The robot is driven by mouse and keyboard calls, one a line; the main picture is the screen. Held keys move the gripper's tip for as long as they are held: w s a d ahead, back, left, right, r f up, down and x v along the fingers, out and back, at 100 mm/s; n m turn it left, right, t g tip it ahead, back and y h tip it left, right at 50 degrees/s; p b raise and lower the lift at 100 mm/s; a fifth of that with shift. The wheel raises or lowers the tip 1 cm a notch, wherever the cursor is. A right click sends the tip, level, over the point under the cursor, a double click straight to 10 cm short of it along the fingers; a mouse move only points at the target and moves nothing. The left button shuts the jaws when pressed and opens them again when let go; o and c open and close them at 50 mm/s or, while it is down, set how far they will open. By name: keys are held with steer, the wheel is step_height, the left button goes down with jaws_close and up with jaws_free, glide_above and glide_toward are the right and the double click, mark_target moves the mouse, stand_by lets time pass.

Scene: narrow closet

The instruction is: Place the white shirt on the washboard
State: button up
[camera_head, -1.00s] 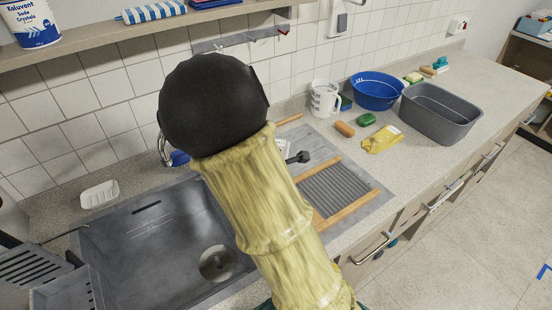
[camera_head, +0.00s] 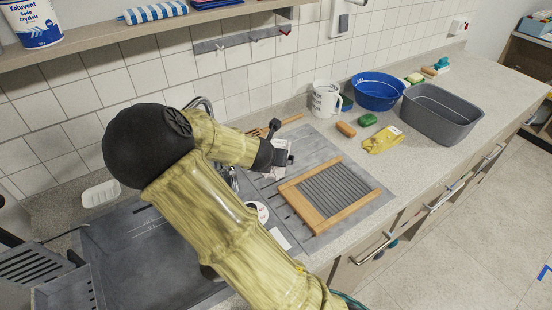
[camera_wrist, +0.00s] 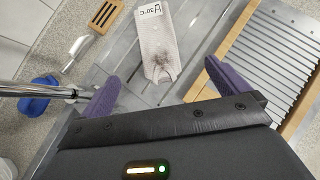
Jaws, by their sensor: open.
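In the wrist view a small folded whitish cloth (camera_wrist: 158,38), taken as the white shirt, lies on the grey drainboard. It has a label at its far end and a dark stain near its close end. My gripper (camera_wrist: 162,84) is open and empty, its purple fingertips apart on either side of the cloth's near end. The washboard (camera_wrist: 272,58), ribbed grey in a wooden frame, lies just right of the cloth. In the head view the washboard (camera_head: 343,190) lies flat on the drainboard; my gripper (camera_head: 281,146) is left of it and hides much of the cloth.
A faucet (camera_wrist: 35,89) and blue object (camera_wrist: 39,100) are left of the cloth. A shelf (camera_head: 130,40) overhangs the counter.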

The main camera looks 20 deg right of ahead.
steer(key=p+x, duration=0.1)
steer(key=x, duration=0.8)
steer(key=shift+w, duration=0.1)
steer(key=shift+w+a+p+x, duration=0.15)
steer(key=shift+p+x, duration=0.35)
steer(key=shift+x, duration=0.8)
steer(key=shift+w+a+p+x, duration=0.15)
steer(key=shift+p+x, duration=0.3)
steer(key=shift+x, duration=0.9)
steer(key=shift+r, duration=0.1)
steer(key=shift+c, duration=0.2)
steer(key=c, duration=1.2)
steer(key=shift+o, duration=0.2)
steer(key=shift+r, duration=0.15)
step_height(320, 180, up, 10)
steer(key=shift+f+b, duration=0.1)
steer(key=shift+b, duration=0.35)
